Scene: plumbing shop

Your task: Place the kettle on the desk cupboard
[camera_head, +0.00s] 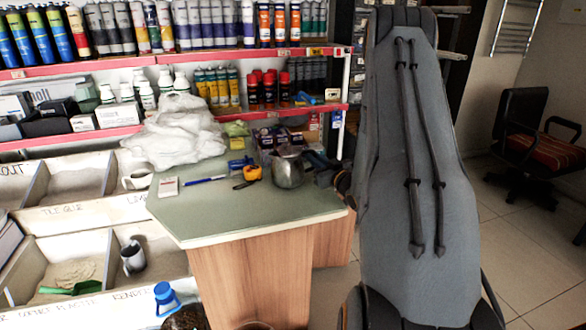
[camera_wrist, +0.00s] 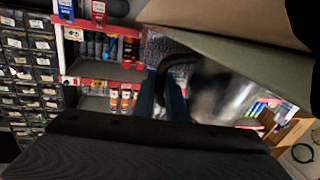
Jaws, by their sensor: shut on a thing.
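The kettle (camera_head: 288,170) is silver metal and stands out at the right part of the desk cupboard's green-grey top (camera_head: 245,208). I cannot tell whether its base touches the top. In the wrist view the kettle (camera_wrist: 222,92) is a blurred metallic shape beside the green top (camera_wrist: 235,52), with a dark curved handle (camera_wrist: 178,60). My gripper (camera_wrist: 166,92) is shut on that handle; its blue fingers sit on either side of it. In the head view my arm reaches in from the right, and the gripper is mostly hidden beside the kettle.
Red-edged shelves with cans stand behind. Bins line the left. The front of the top is clear. A chair (camera_head: 530,130) stands right.

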